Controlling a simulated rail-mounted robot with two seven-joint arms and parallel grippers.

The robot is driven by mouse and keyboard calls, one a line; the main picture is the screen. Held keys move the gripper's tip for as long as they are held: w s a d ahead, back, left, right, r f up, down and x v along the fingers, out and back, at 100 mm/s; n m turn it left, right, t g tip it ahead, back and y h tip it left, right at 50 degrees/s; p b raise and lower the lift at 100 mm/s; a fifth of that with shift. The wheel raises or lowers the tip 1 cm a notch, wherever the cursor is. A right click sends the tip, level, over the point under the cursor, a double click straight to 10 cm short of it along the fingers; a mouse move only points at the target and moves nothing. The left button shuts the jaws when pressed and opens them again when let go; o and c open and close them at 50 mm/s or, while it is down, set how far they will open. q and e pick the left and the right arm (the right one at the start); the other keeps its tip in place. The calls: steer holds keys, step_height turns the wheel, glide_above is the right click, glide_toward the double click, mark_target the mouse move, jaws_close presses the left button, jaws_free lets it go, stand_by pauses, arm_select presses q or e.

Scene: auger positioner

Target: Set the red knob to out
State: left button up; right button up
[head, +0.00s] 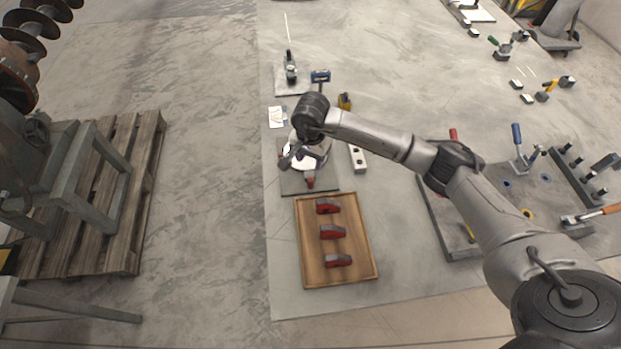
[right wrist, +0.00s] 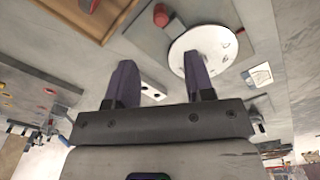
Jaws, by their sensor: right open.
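The red knob (head: 310,182) sits at the near edge of a grey plate (head: 325,182) that carries a white disc (head: 303,177). In the right wrist view the red knob (right wrist: 160,15) is at the top, beside the round white disc (right wrist: 222,42) with small dark marks. My right gripper (head: 296,158) is over the plate and partly hides the disc. In the right wrist view its two dark fingers (right wrist: 159,75) are apart with nothing between them. The knob lies beyond the fingertips. The disc's marks are too small to read. My left gripper is not in view.
A wooden tray (head: 305,270) with red-and-grey pieces (head: 331,232) lies nearer than the plate. A pale block with holes (head: 358,158) stands to the right. A white card (head: 277,116) lies to the left. A board with tools (head: 440,225) lies under my arm.

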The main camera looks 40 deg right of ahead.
mark_target(311, 180)
step_height(311, 180, down, 11)
steer(key=shift+b, duration=0.5)
steer(key=shift+c, duration=0.3)
jaws_close()
